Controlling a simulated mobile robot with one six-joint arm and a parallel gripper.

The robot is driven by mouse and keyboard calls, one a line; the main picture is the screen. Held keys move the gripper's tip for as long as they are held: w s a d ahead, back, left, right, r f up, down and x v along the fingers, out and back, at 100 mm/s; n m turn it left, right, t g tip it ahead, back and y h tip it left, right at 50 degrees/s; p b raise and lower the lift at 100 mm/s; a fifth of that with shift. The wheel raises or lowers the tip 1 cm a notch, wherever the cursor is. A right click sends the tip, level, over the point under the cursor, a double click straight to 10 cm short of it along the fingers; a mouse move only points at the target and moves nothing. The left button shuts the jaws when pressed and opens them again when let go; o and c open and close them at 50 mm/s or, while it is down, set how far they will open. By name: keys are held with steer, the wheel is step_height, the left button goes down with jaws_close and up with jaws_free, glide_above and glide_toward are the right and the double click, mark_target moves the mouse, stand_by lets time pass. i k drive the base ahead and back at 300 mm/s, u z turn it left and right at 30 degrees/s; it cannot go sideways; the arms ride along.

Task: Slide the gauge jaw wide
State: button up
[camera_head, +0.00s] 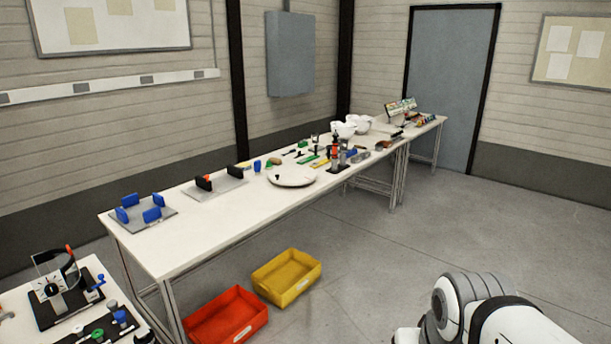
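A grey plate (222,186) on the long white table carries two upright black blocks, a left one (204,183) with a small red-orange part and a right one (235,172). They look like the jaws of a gauge, with a clear gap between them, but I cannot tell for sure. A black stand with a dial (52,289) on the small table at the lower left also looks like a measuring device. Part of my white and grey arm shows at the lower right. My gripper is out of the picture.
The long table (186,222) also holds a plate with several blue blocks (152,215), a round white disc (291,176), tools and white helmet shells (343,130). Red (228,316) and yellow (287,276) bins stand on the floor before it. The floor (440,225) to the right is clear.

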mark_target(204, 183)
steer(key=u, duration=0.1)
steer(key=i, duration=2.05)
steer(key=u, duration=0.45)
steer(key=i, duration=1.65)
steer(key=u, duration=0.2)
